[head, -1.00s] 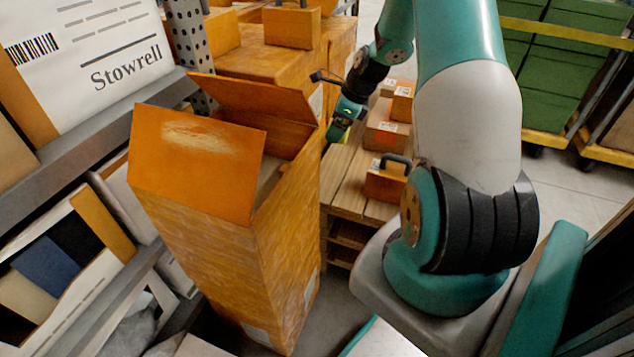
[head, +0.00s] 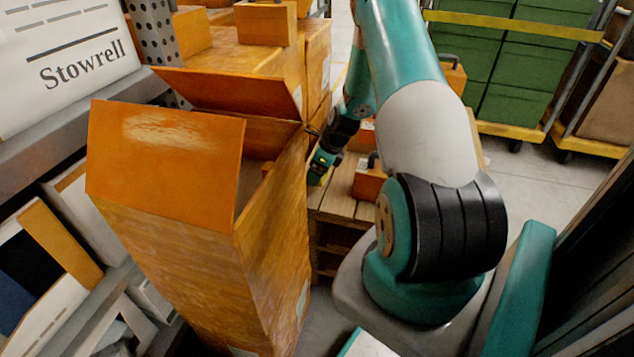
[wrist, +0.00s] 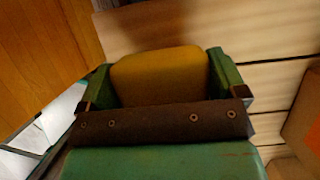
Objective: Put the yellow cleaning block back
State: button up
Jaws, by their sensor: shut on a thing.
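The yellow cleaning block (wrist: 160,76) is between the green jaws of my gripper (wrist: 168,82) in the wrist view, which is shut on it. A dark brown strip hides the block's near lower edge. In the head view my gripper (head: 320,167) points down, just right of the tall orange carton (head: 270,240) and over the left part of the wooden pallet (head: 338,195). The wrist view shows pale pallet slats (wrist: 275,75) beyond the block.
The tall carton's flaps (head: 165,150) stand open beside my gripper. An orange case with a dark handle (head: 369,184) sits on the pallet. A grey shelf (head: 60,130) lines the left. More orange cartons (head: 240,60) stand behind; green crates (head: 535,60) are at back right.

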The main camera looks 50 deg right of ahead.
notch_tip(320, 180, down, 4)
jog(key=shift+f+b, duration=0.1)
jog(key=shift+b, duration=0.5)
jog(key=o, duration=0.6)
jog(key=p+v, duration=0.4)
jog(key=v, duration=0.8)
